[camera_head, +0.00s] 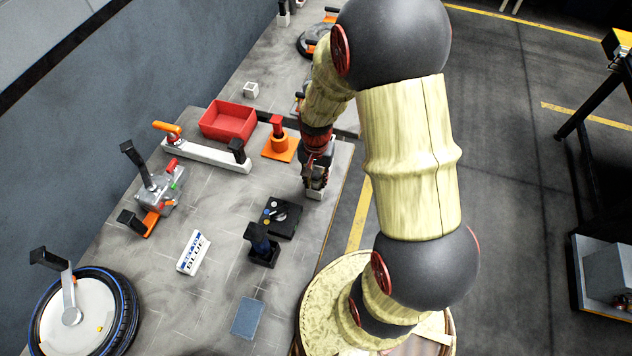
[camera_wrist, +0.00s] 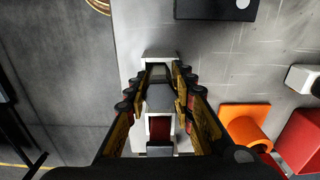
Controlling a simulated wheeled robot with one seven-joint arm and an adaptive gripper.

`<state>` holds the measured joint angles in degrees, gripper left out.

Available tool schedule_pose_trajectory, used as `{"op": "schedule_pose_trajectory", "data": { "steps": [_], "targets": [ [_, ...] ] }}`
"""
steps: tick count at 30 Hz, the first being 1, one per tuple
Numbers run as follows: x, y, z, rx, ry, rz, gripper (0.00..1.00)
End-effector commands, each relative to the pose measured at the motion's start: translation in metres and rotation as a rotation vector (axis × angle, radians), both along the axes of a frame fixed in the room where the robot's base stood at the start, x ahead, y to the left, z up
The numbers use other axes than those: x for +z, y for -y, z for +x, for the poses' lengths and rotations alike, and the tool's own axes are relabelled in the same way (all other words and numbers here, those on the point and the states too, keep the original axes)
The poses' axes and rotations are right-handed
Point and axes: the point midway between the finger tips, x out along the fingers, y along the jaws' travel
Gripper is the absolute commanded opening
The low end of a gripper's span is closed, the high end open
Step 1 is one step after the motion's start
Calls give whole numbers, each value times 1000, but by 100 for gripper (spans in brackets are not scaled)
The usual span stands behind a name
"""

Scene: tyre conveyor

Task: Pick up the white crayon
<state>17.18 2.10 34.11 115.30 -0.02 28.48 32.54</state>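My gripper (camera_head: 317,177) points down over a small white box-shaped piece (camera_head: 314,193) near the right edge of the grey table. In the wrist view, my gripper's two fingers (camera_wrist: 162,78) stand apart on either side of a narrow gap. Beyond their tips is the white edge of that piece (camera_wrist: 160,54). Grey and white shapes, with a dark red strip, show between the fingers. I cannot tell whether any of them is the white crayon, or whether the fingers touch it. No white crayon can be made out clearly elsewhere in either view.
A black tray (camera_head: 282,217) and a black holder (camera_head: 263,248) stand nearby. An orange stand (camera_head: 280,147) and a red bin (camera_head: 229,121) lie beyond.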

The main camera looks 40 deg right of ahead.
Motion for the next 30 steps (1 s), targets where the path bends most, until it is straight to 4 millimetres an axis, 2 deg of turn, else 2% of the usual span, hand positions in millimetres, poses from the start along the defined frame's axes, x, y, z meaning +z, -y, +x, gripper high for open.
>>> {"op": "schedule_pose_trajectory", "data": {
  "steps": [12,23,30],
  "targets": [
    [0,0,0,0,0,0,0],
    [2,0,0,0,0,0,0],
    [20,0,0,0,0,0,0]
  ]
}}
